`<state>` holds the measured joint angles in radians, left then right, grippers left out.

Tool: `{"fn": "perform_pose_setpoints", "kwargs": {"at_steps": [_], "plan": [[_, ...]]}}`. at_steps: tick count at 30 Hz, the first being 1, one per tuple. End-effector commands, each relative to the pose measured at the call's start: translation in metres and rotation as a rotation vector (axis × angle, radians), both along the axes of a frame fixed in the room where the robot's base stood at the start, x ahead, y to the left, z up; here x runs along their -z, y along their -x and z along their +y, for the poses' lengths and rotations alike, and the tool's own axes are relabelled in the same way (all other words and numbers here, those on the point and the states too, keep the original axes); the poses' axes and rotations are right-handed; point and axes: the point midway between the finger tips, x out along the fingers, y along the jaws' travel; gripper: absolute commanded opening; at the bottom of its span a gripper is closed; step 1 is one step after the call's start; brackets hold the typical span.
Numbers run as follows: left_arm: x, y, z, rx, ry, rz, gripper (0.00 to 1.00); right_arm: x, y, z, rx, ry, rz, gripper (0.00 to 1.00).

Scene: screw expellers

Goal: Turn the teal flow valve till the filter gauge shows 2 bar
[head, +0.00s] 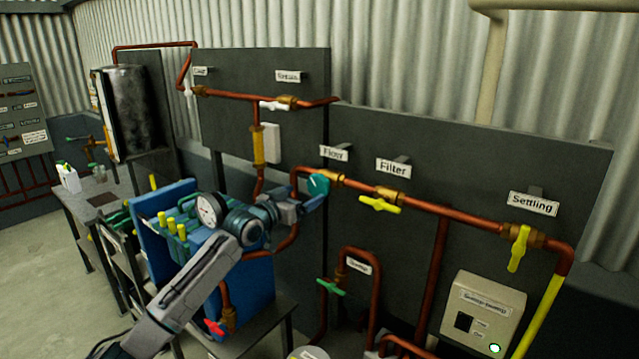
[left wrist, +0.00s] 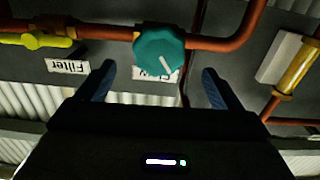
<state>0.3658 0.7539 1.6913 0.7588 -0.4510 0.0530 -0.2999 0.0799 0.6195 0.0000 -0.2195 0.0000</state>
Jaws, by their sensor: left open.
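The teal flow valve (head: 318,185) is a round knob on the copper pipe, below the "Flow" label (head: 334,153). In the left wrist view the teal knob (left wrist: 158,50) carries a pale pointer line and shows upside down. My left gripper (head: 308,198) is open, its blue fingers close to the knob in the head view. In the left wrist view the gripper (left wrist: 156,85) has the knob ahead, between and beyond its fingertips, not gripped. A round white gauge (head: 209,209) stands beside my left wrist; its reading is too small to tell. My right gripper is not in view.
A yellow lever (head: 380,205) sits on the pipe below the "Filter" label (head: 393,168). Another yellow lever (head: 519,248) hangs under "Settling" (head: 534,203). A green valve (head: 331,287) is lower down. A blue machine (head: 250,290) stands behind my left arm.

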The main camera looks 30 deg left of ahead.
Motion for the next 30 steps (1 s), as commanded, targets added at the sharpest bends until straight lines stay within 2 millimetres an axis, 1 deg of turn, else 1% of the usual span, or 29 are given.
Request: {"fn": "perform_pose_setpoints", "kwargs": {"at_steps": [1, 6, 9, 12, 18, 26, 27, 29, 30], "plan": [[-0.004, -0.009, -0.002, 0.001, 0.008, -0.002, 0.87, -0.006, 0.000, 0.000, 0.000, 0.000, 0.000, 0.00], [-0.004, -0.041, -0.004, 0.000, 0.007, 0.000, 0.87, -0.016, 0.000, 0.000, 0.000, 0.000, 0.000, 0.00], [-0.003, -0.058, -0.006, 0.001, 0.007, 0.001, 0.87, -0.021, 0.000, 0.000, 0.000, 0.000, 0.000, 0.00], [-0.002, -0.070, -0.006, -0.001, 0.004, 0.000, 0.87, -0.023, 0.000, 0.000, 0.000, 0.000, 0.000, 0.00], [0.000, -0.083, -0.007, 0.000, 0.000, 0.001, 0.87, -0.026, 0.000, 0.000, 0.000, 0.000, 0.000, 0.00], [0.001, -0.084, -0.007, 0.000, -0.001, 0.001, 0.87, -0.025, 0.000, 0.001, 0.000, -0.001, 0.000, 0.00], [0.001, -0.084, -0.007, 0.000, -0.001, 0.001, 0.85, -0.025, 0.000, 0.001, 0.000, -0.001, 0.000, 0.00], [0.001, -0.084, -0.007, 0.000, -0.001, 0.001, 0.74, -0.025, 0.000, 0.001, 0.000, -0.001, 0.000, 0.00], [0.001, -0.084, -0.007, 0.000, -0.001, 0.001, 0.66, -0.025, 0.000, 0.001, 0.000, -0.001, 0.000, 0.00]]}}
